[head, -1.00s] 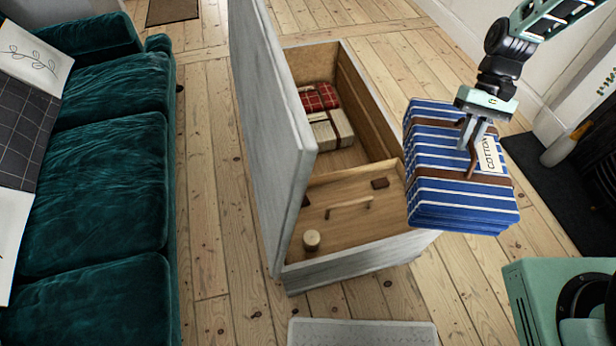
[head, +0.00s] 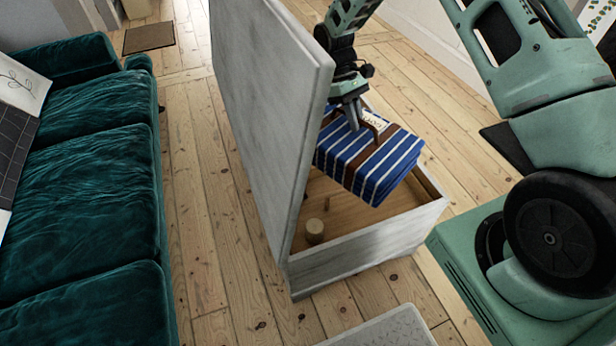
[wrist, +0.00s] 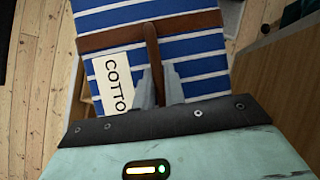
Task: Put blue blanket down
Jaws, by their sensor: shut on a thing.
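The blue blanket (head: 372,160) is a folded bundle with white stripes, brown straps and a tag reading COTTON. In the head view it hangs tilted over the open chest (head: 350,249). My gripper (head: 353,118) is shut on the blanket's brown strap handle. The wrist view also shows the gripper (wrist: 160,88) on the handle of the blanket (wrist: 200,57), with the tag beside it. The blanket and my arm hide much of the chest's inside, including the far part.
The chest's grey lid (head: 270,110) stands upright along its left side, close to my gripper. A small round wooden piece (head: 314,231) is inside the chest's near end. A teal sofa (head: 80,190) is at left, with bare floorboards between it and the chest.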

